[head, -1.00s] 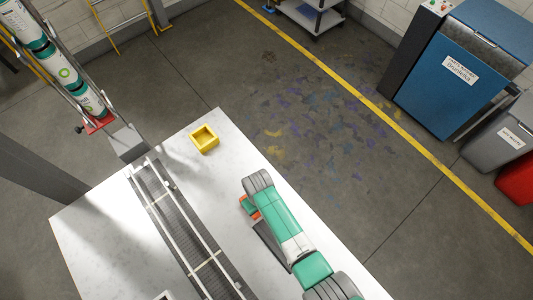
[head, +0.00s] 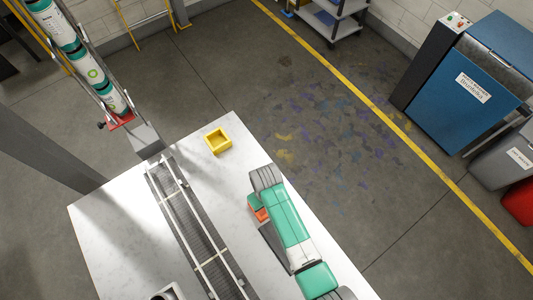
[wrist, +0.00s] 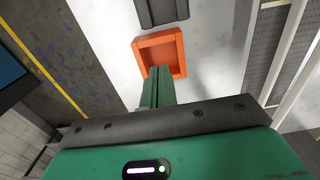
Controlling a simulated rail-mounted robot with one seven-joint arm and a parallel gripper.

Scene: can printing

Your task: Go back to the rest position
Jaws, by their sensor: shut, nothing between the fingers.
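My gripper (wrist: 158,87) shows in the wrist view with its two green fingers together and nothing between them. Its fingertips are over or close to an orange square tray (wrist: 178,50) on the white table; I cannot tell whether they touch it. In the head view my green and grey arm reaches over the right part of the table and hides the gripper. A part of the orange tray (head: 261,214) shows at the left side of the arm.
A conveyor (head: 195,230) with white rails runs along the white table (head: 110,235). A yellow square tray (head: 218,141) sits near the table's far edge. A chute of cans (head: 88,66) stands at upper left. A blue machine (head: 465,85) and bins stand right, across open floor.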

